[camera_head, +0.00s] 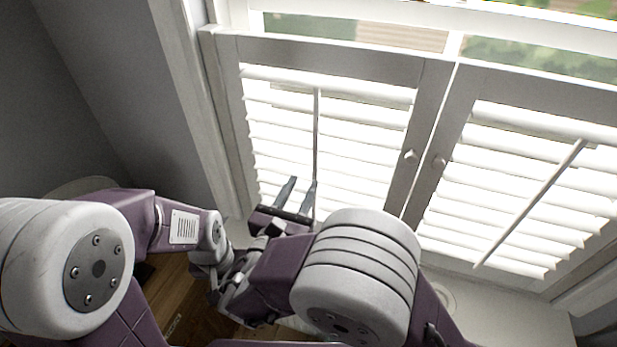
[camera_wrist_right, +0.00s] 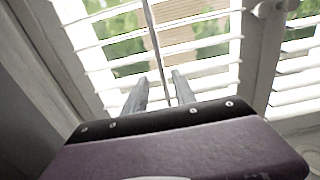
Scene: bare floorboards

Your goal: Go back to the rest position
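My right gripper (camera_head: 297,191) is in front of the lower part of the left shutter panel (camera_head: 226,85). Its two grey fingers stand apart. In the right wrist view the gripper (camera_wrist_right: 160,88) shows nothing gripped. The thin tilt rod (camera_head: 317,130) of that panel runs down toward the fingers. In the right wrist view the rod (camera_wrist_right: 153,38) passes between the fingertips in the picture; I cannot tell whether they touch it. My left arm comes in from the left and bends down behind my right arm. Its gripper is not clearly visible.
A right shutter panel (camera_head: 439,140) with its own slanted rod (camera_head: 530,203) is beside the left one. Small round knobs (camera_head: 410,156) sit near the middle seam. A grey wall (camera_head: 75,90) stands at left. Wooden floorboards (camera_head: 172,295) show below my arms.

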